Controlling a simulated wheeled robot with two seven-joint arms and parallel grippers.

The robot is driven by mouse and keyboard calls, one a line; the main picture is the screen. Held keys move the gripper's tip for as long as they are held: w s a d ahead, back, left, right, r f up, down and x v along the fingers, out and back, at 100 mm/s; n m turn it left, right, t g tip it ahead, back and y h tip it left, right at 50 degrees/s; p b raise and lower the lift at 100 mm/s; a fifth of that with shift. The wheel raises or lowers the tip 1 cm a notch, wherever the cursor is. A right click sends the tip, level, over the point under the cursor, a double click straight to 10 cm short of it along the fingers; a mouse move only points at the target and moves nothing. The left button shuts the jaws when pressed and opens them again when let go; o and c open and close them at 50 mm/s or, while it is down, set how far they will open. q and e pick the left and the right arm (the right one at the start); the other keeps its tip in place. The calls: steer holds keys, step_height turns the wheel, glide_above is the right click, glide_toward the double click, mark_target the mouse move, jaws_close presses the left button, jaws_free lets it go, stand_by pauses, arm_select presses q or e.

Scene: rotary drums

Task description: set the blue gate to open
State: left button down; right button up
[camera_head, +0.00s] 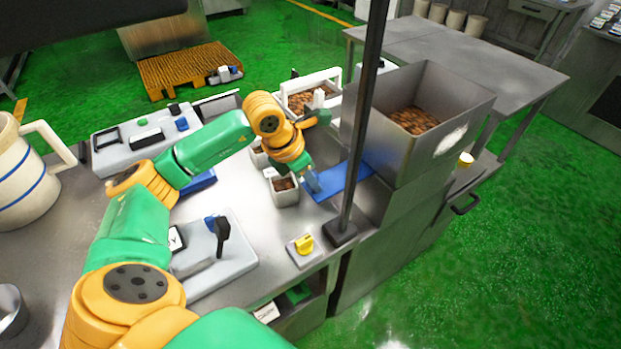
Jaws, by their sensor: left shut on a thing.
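The blue gate (345,182) is a flat blue plate. It lies beside the foot of the metal bin on the right of the steel counter, partly behind a dark upright post. My left arm reaches in from the left, and its gripper (313,182) points down at the plate's left end. The gripper is shut on the blue gate there; the fingertips are small and the exact contact is hard to make out. My right gripper is not in view.
A steel bin (452,92) with brown pieces inside stands right of the gate. The dark post (362,120) rises in front of it. A small cup (285,190) sits left of the gripper. A yellow knob (304,244) and a black-handled lever box (222,262) are nearer.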

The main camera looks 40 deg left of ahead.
arm_select(q)
steer(key=c, duration=0.6)
jaws_free()
steer(key=shift+w+f, duration=0.1)
steer(key=shift+f, duration=0.05)
steer(key=b+v, duration=0.1)
steer(key=v, duration=0.6)
